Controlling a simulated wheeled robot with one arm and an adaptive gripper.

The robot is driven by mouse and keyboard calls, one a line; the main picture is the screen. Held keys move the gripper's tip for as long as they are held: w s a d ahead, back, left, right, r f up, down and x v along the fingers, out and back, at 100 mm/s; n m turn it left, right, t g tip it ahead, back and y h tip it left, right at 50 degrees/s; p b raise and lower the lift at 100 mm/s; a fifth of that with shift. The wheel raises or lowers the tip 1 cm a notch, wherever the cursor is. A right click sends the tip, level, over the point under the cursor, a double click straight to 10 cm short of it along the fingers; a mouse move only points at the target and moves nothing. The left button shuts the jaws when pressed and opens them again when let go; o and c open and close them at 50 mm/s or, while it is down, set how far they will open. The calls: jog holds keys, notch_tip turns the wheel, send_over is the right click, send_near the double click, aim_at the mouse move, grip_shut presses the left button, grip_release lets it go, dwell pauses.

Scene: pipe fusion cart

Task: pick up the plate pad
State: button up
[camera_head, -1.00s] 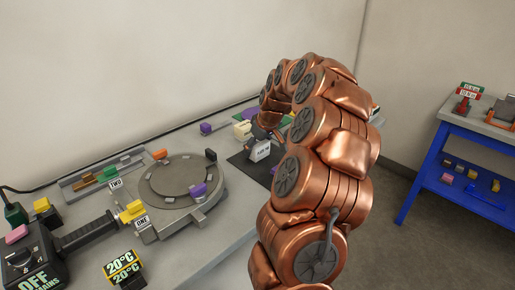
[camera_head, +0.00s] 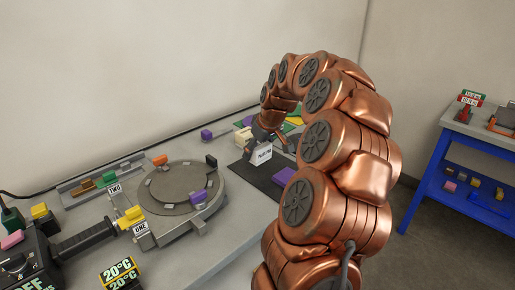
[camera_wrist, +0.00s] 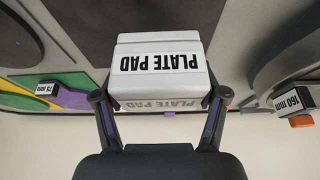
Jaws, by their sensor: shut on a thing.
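The plate pad (camera_wrist: 160,65) is a white block with black "PLATE PAD" lettering, upside down in the wrist view. My gripper (camera_wrist: 160,98) has one finger on each side of the block and is shut on it. In the head view the plate pad (camera_head: 264,155) shows as a small white labelled block over the dark mat (camera_head: 262,175). My gripper (camera_head: 268,138) is at it there, partly hidden by my arm. I cannot tell whether the block touches the mat.
A round grey plate fixture (camera_head: 180,187) stands left of the mat, with purple, orange and yellow pieces around it. A purple block (camera_head: 206,135) and a cream block (camera_head: 243,136) are near the back. A blue-framed table (camera_head: 430,175) stands apart at right.

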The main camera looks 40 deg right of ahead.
jog(key=s+a, duration=0.3)
jog(key=s+a+r+b, duration=0.1)
jog(key=s+a, duration=0.2)
jog(key=s+a+b, duration=0.1)
jog(key=s+a, duration=0.2)
jog(key=shift+a+r, duration=0.1)
jog(key=shift+r, duration=0.05)
jog(key=o, duration=0.6)
jog(key=shift+c, duration=0.2)
jog(key=shift+w, duration=0.1)
jog(key=c, duration=0.4)
jog(key=shift+c, duration=0.2)
